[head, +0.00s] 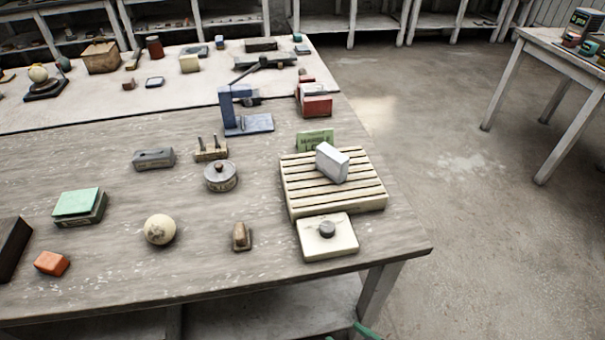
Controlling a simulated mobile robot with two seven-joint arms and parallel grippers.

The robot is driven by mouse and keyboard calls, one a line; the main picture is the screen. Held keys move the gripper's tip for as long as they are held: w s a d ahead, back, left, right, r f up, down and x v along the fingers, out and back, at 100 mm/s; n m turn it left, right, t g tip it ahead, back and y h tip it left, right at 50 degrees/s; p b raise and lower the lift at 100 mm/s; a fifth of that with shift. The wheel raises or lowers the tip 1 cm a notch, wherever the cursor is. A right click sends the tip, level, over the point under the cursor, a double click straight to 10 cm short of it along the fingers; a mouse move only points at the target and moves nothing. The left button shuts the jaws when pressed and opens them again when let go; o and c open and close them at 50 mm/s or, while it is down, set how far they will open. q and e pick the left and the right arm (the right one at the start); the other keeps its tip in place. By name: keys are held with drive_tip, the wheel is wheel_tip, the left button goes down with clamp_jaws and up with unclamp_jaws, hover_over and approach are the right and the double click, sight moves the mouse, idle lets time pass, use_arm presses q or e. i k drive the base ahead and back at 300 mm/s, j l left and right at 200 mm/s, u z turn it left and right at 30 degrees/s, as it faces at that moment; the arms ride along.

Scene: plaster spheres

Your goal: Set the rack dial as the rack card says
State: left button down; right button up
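A cream slatted rack (300,190) stands near the table's right edge. A white block (333,163) rests tilted on its slats. In front of the rack is a cream box (344,246) with a dark round dial knob (327,229) on top; the knob's setting is too small to tell. A green card (314,138) stands upright behind the rack. It carries dark lettering that I cannot read surely, and its lower part is hidden.
On the wooden table (200,265), a cream ball (160,229) and a small brown piece (240,237) lie left of the dial box. A round lidded tin (220,177) and a blue stand (245,122) are further back. Open floor (450,230) lies to the right.

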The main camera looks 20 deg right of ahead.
sight(326, 229)
drive_tip(key=j+z, duration=0.3)
drive_tip(key=k+j+z, duration=0.25)
drive_tip(key=j, duration=0.15)
drive_tip(key=k+j+z, duration=0.1)
drive_tip(key=j+z, duration=0.2)
drive_tip(key=k+j+z, duration=0.25)
drive_tip(key=j, duration=0.15)
drive_tip(key=i, duration=0.1)
